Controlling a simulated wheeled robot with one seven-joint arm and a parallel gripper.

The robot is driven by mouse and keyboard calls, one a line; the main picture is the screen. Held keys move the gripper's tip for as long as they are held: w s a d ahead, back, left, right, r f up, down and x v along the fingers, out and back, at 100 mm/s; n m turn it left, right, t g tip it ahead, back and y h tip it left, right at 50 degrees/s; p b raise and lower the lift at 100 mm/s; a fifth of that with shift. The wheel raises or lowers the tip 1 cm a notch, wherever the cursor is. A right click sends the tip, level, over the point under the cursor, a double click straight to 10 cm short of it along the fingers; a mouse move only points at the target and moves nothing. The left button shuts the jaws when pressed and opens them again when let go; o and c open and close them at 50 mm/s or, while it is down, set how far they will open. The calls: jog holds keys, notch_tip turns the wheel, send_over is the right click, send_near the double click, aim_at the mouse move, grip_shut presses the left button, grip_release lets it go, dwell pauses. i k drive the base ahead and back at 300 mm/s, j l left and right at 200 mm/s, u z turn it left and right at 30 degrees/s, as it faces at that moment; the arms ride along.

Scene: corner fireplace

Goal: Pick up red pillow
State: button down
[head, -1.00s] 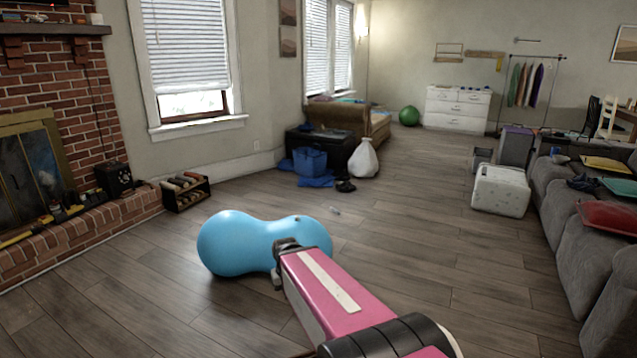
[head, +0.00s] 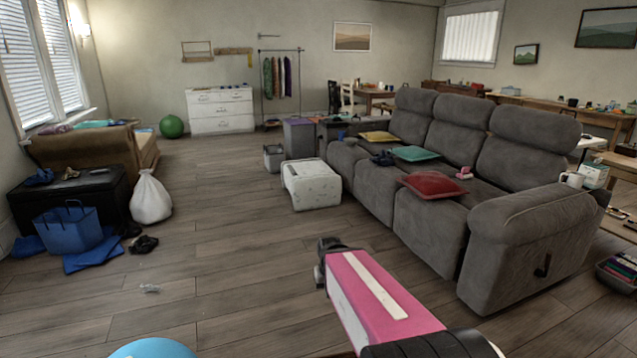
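The red pillow (head: 433,185) lies flat on the nearest seat of the grey sofa (head: 535,225), toward the seat's front edge. It is right of the picture's middle in the head view. A green pillow (head: 415,153) and a yellow pillow (head: 379,136) lie farther along the same sofa. My pink arm reaches forward from the bottom of the view. My gripper (head: 322,262) is at its far end, over the floor in front of the sofa, left of and well apart from the red pillow. Its fingers cannot be made out.
A white case (head: 311,185) stands on the floor beside the sofa's far part. A white bag (head: 150,198), a blue bag (head: 68,231) and dark shoes (head: 143,244) are at left. A blue ball (head: 152,348) shows at the bottom edge.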

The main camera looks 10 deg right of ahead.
aim_at(427, 185)
jog(key=i+z, duration=0.35)
jog(key=i+j+z, duration=0.1)
jog(key=i+z, duration=0.25)
jog(key=i, duration=0.25)
jog(key=i+j+z, duration=0.65)
jog(key=i, duration=0.25)
jog(key=i+j+z, duration=0.4)
jog(key=j, duration=0.2)
jog(key=i+j+z, duration=0.2)
jog(key=j, duration=0.15)
jog(key=i+j+z, duration=0.1)
jog(key=j+z, duration=0.15)
jog(key=i+j+z, duration=0.2)
jog(key=j, duration=0.3)
jog(key=j+z, duration=0.2)
jog(key=j, duration=0.2)
jog(key=i+j, duration=0.3)
jog(key=i+j+z, duration=0.05)
jog(key=j, duration=0.05)
